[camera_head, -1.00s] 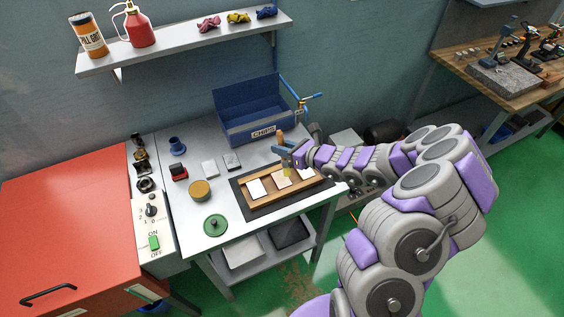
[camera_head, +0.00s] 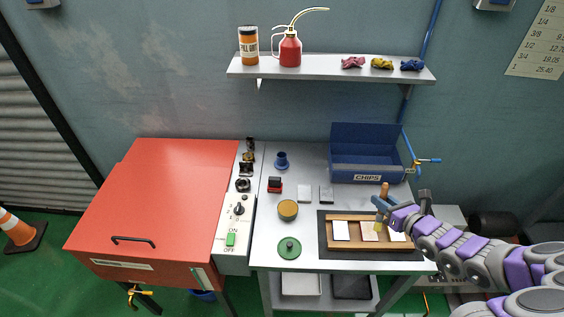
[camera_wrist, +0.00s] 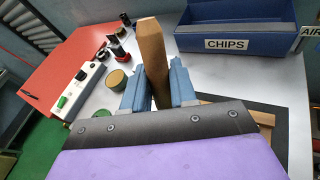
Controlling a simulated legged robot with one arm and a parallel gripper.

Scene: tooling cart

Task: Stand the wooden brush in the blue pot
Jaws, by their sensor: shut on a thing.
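The wooden brush is in my gripper (camera_wrist: 158,90), which is shut on its handle (camera_wrist: 152,50). In the wrist view the handle stands up between the two blue fingers. In the head view the brush handle (camera_head: 385,189) points up and pale bristles (camera_head: 379,229) show below the fingers, above the wooden tray (camera_head: 345,246). Whether the bristles touch the tray I cannot tell. The blue pot (camera_head: 282,161) stands upright at the back left of the cart top, well to the left of my gripper.
The blue CHIPS bin (camera_head: 367,165) stands at the back right. A red-and-black item (camera_head: 275,185), a yellow-lidded tin (camera_head: 288,209) and a green disc (camera_head: 288,248) are farther left. A shelf (camera_head: 330,75) hangs above.

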